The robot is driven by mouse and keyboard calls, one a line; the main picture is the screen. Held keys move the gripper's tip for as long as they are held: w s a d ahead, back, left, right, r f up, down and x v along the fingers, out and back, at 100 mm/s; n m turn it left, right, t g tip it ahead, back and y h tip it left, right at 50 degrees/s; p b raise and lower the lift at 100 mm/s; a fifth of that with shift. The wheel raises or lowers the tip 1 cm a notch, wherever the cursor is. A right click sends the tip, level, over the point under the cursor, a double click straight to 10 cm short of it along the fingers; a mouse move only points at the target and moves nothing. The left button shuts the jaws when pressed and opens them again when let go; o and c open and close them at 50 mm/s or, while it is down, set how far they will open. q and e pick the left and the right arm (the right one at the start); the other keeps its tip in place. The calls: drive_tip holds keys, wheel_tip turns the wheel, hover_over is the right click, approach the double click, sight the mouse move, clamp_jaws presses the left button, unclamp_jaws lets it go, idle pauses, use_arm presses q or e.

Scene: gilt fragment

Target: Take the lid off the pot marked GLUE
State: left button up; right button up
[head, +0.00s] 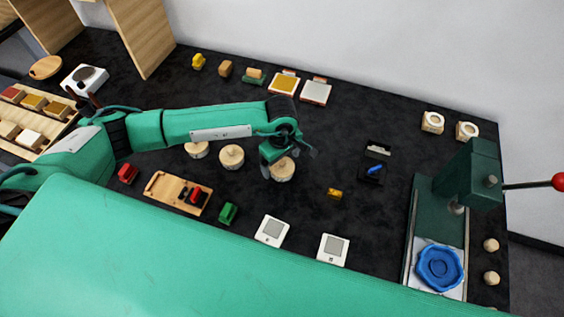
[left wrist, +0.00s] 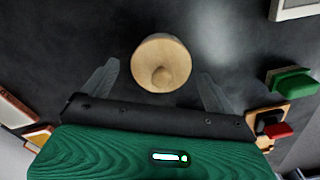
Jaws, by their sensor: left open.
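Three round pale wooden pots with knobbed lids stand in a row on the dark table: a left pot (head: 197,150), a middle pot (head: 231,157) and a right pot (head: 284,172). I cannot read any marking, so I cannot tell which is GLUE. My left gripper (head: 288,157) is just above the right pot and partly hides it. In the left wrist view, one lidded pot (left wrist: 161,58) shows from above, its knob towards me, between the spread fingers of the open left gripper (left wrist: 160,76). The fingers appear clear of it. My right gripper is not in view.
A wooden board (head: 178,192) with red parts, a green block (head: 228,213) and two white devices (head: 271,230) (head: 333,248) lie nearer me. A dark green press (head: 470,180) stands at the right. A small yellow piece (head: 335,193) lies right of the pots.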

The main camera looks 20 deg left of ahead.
use_arm(q)
drive_tip(key=c, duration=1.1)
drive_tip(key=shift+o, duration=0.2)
